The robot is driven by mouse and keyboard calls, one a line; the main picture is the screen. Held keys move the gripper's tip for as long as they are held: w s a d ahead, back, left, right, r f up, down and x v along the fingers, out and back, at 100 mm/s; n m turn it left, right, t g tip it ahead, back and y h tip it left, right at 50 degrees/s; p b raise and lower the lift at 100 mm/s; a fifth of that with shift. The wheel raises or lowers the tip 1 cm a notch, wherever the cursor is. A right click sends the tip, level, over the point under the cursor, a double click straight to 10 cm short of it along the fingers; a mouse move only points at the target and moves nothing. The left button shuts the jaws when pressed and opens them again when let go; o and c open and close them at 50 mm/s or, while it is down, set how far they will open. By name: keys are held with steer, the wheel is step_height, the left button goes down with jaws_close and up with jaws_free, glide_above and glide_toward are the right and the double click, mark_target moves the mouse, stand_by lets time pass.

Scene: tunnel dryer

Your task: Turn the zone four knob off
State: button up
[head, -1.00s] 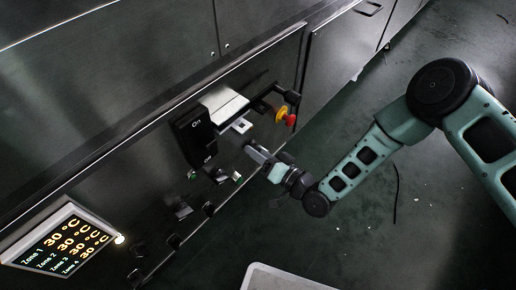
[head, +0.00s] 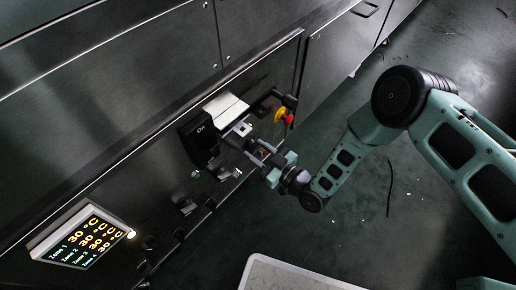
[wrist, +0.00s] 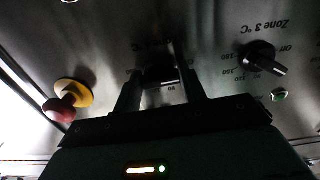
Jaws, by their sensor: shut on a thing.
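A row of dark zone knobs runs along the dark dryer panel. In the wrist view, the knob labelled Zone 3 (wrist: 262,58) is at the right, with a temperature scale and an "Off" mark around it. In the head view, my gripper (head: 252,147) reaches the panel below the yellow and red button; the knob itself is hard to make out there.
A red stop button on a yellow base (head: 283,116) sits close by; it also shows in the wrist view (wrist: 66,104). A black "On" switch box (head: 199,138) juts out nearby. The lit display (head: 80,238) reads 30 °C. A pale tray (head: 290,272) is below.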

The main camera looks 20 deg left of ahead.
steer(key=shift+d+n, duration=0.1)
steer(key=shift+n, duration=0.4)
stand_by(0.3)
steer(key=o, duration=1)
steer(key=shift+p, duration=0.3)
steer(key=p+v, duration=0.5)
steer(key=v, duration=1.2)
steer(key=shift+s+d+f, duration=0.1)
steer(key=shift+s+d, duration=0.05)
